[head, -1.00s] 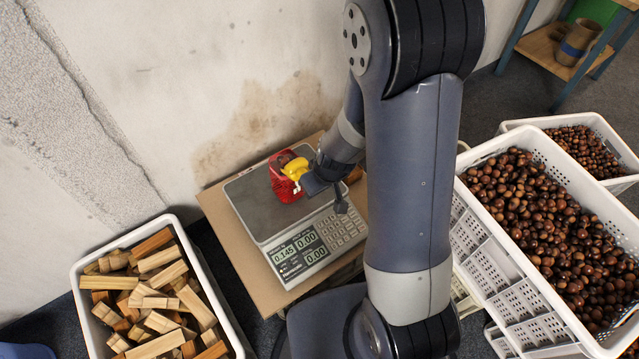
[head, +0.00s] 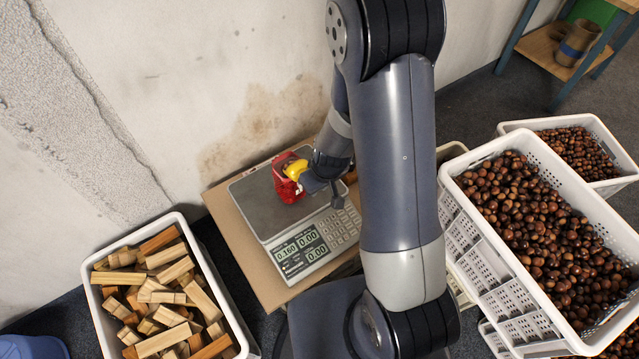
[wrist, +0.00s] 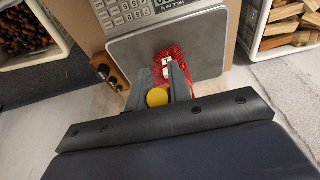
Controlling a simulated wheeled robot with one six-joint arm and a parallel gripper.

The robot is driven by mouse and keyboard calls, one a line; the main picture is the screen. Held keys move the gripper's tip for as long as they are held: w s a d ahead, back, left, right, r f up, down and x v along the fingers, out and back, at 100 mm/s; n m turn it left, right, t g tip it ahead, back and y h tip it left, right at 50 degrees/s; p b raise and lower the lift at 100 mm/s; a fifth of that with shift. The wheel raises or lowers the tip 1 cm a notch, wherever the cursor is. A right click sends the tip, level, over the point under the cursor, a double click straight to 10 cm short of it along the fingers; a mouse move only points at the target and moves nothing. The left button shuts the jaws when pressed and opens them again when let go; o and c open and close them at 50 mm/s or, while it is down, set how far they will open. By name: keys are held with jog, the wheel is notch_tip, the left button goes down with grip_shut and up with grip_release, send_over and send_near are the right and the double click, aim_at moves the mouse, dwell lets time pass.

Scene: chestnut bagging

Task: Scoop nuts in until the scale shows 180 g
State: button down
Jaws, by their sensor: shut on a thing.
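The scale (head: 262,212) stands on a brown board by the wall, and its display (head: 300,247) appears to read 0.160. A red net bag (head: 287,186) rests on its plate; it also shows in the wrist view (wrist: 182,60). My gripper (head: 318,178) is over the plate, shut on a yellow scoop (head: 296,169). The scoop is tilted at the bag's top, and its yellow part shows in the wrist view (wrist: 157,97). My gripper partly hides the bag, and I cannot see what is left in the scoop. Chestnuts (head: 540,215) fill a large white crate (head: 492,236) at right.
A white crate of wood blocks (head: 96,310) stands at lower left. A second white crate (head: 524,126) of smaller nuts stands behind the large one. A wooden shelf with a brown pot (head: 577,43) is at far right. The stained wall is close behind the scale.

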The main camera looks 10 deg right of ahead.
jog(key=shift+w+a+r+g+p, duration=0.1)
jog(key=shift+w+r+g+p, duration=0.3)
jog(key=shift+p, duration=1.65)
jog(key=shift+s, duration=0.15)
